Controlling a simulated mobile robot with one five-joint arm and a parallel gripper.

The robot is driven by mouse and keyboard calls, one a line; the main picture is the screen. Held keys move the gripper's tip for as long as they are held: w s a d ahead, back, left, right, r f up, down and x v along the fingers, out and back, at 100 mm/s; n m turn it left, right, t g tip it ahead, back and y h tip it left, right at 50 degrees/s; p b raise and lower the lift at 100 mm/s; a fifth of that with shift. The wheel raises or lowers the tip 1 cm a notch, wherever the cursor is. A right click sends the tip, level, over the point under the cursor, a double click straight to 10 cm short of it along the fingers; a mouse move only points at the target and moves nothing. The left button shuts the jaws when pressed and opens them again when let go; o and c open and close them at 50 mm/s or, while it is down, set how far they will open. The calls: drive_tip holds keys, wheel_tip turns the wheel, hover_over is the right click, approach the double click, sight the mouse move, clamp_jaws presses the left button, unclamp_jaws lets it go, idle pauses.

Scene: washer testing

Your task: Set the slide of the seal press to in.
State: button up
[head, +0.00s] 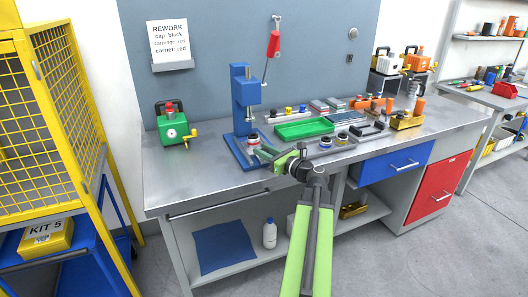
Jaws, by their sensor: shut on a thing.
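The blue seal press (241,98) stands on the workbench, left of the middle, with a red-handled lever (273,44) raised at its upper right. Its blue base plate (236,154) lies flat on the bench. A small white and red part (253,140) sits at the right side of the base. My green gripper (263,152) is at the right front of the base, shut on what seems to be the press's slide. The fingers hide most of the slide, and its position cannot be made out.
A green pump-like unit (173,127) stands left of the press. The bench front left of the press is clear. A rework sign (168,41) hangs behind.

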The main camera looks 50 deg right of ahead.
clamp_jaws()
idle(0.9)
